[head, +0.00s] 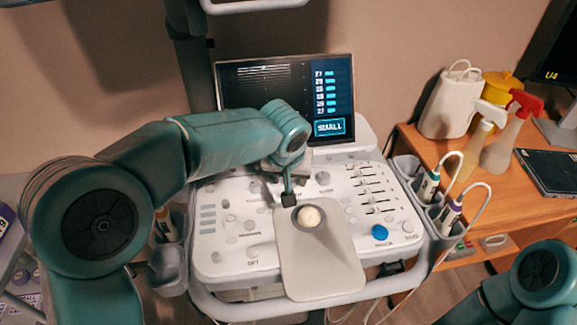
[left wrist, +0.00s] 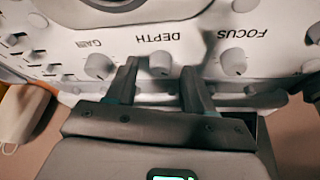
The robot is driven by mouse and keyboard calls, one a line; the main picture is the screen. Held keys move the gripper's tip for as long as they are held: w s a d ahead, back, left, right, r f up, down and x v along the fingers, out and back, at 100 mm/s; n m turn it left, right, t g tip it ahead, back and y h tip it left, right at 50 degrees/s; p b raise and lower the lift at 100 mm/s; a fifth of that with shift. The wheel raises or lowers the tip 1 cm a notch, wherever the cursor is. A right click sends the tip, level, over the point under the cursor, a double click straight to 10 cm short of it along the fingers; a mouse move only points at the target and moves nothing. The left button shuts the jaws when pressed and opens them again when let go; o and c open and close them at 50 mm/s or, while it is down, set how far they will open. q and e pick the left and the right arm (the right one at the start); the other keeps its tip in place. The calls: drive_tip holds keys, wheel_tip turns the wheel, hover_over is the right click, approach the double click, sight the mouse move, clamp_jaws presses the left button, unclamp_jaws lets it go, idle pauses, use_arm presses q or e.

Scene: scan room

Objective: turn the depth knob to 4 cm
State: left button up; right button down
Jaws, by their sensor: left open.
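The depth knob (left wrist: 160,64) is a small pale round knob below its upside-down DEPTH label in the left wrist view. My left gripper (left wrist: 161,72) is open, with one dark finger on each side of the knob. I cannot tell whether the fingers touch it. In the head view my left gripper (head: 288,198) is over the upper middle of the white control panel (head: 232,262), and the depth knob is hidden there by the gripper and arm. No depth reading is legible to me. My right gripper is out of view.
The gain knob (left wrist: 100,66) and focus knob (left wrist: 233,62) stand close on either side. The screen (head: 284,98) is behind my arm. A trackball (head: 309,217) and blue button (head: 380,233) are nearer the front. Probes (head: 428,187) with cables and spray bottles (head: 505,140) are at right.

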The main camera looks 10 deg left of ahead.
use_arm(q)
drive_tip(key=p+v, duration=0.1)
drive_tip(key=v, duration=1.5)
drive_tip(key=shift+p, duration=0.4)
drive_tip(key=shift+w, duration=0.1)
